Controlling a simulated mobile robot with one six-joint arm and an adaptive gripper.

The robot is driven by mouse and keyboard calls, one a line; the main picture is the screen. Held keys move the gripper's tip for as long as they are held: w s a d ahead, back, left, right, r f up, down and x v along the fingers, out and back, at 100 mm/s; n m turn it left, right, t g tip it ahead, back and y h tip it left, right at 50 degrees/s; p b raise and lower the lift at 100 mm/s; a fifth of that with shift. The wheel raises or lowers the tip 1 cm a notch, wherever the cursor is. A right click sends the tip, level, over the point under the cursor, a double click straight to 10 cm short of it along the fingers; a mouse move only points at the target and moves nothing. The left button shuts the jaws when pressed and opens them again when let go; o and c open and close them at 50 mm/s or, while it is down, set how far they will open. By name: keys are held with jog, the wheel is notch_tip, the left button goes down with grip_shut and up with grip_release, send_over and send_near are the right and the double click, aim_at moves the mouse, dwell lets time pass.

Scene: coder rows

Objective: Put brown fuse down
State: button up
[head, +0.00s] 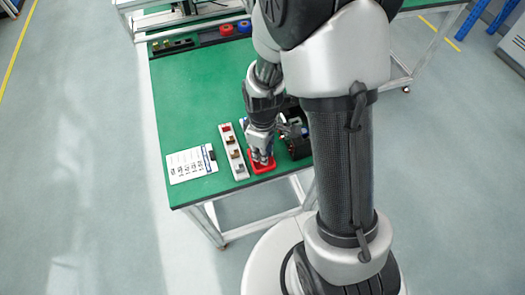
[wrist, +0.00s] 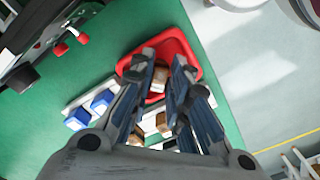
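A brown fuse (wrist: 159,79) with a pale lower part sits between my fingertips in the wrist view and fills the gap between them. My gripper (wrist: 164,62) looks closed on it. Behind the fuse is the red tray (wrist: 191,46), and the fingertips overlap its near part. I cannot tell whether the fuse touches the tray floor. In the head view, my gripper (head: 262,158) points down over the red tray (head: 271,168) near the table's front edge, and the fuse is hidden there.
A pale fuse rack (head: 226,131) with several fuses stands left of the tray. Blue fuses (wrist: 101,101) show in the wrist view. A label sheet (head: 190,164) lies further left. Dark equipment (head: 298,146) stands right of my gripper. The green table (head: 190,100) is clear behind.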

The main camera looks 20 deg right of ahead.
jog(key=o, duration=0.3)
jog(key=s+r+m+t+p, duration=0.1)
jog(key=s+r+m+p, duration=0.1)
jog(key=r, duration=1)
jog(key=s+r+m+t+p, duration=0.1)
jog(key=s+r+m+p, duration=0.15)
jog(key=r, duration=0.85)
jog(key=s+r+m+t, duration=0.1)
jog(key=s+r, duration=0.1)
jog(key=s, duration=0.1)
jog(key=s+r+m, duration=0.2)
jog(key=s+r, duration=0.1)
jog(key=s, duration=0.1)
jog(key=s+r+m+t, duration=0.1)
jog(key=s+r, duration=0.1)
jog(key=s, duration=0.1)
jog(key=shift+s+a+r+m+t, duration=0.1)
jog(key=shift+s+r+m+t, duration=0.05)
jog(key=shift+r+m+t, duration=0.15)
jog(key=shift+o, duration=0.5)
